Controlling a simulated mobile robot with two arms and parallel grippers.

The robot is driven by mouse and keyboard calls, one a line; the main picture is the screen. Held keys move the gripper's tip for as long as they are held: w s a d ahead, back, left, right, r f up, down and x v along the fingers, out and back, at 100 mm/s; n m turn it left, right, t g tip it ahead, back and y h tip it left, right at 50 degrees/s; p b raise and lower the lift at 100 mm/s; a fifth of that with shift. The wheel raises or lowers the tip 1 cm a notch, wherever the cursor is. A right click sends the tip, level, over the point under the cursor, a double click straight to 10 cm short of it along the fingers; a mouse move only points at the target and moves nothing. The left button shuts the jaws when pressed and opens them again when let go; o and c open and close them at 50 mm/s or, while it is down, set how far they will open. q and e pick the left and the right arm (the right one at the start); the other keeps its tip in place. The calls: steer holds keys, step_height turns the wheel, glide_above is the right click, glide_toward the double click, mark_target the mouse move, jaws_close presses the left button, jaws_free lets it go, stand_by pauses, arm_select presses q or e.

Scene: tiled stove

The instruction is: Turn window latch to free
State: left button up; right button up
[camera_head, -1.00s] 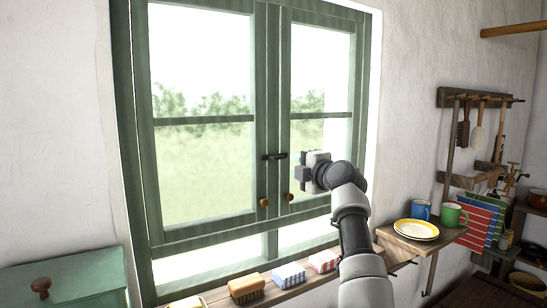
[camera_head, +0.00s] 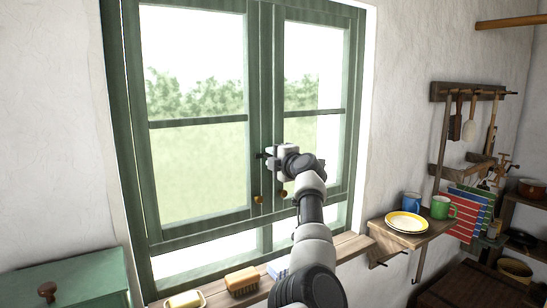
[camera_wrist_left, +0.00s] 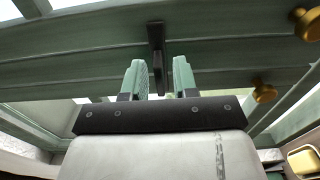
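The dark window latch (camera_head: 260,155) sits on the middle stiles of the green double window (camera_head: 264,90). In the head view my left gripper (camera_head: 269,159) is at the latch and covers most of it. In the left wrist view the latch (camera_wrist_left: 156,44) is a dark bar standing out from the green frame. The two pale green fingertips of my left gripper (camera_wrist_left: 159,77) are apart, with the lower end of the bar at the gap between them. I cannot tell whether either finger touches it. My right gripper is not in view.
Two small knobs (camera_head: 258,199) (camera_head: 283,193) sit below the latch. A brush (camera_head: 242,281) and a soap dish (camera_head: 185,300) stand on the sill. A shelf (camera_head: 385,238) at the right holds a yellow-rimmed plate (camera_head: 407,222), a blue mug (camera_head: 411,202) and a green mug (camera_head: 441,208).

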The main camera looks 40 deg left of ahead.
arm_select(q)
jaws_close()
steer(key=shift+f, duration=0.1)
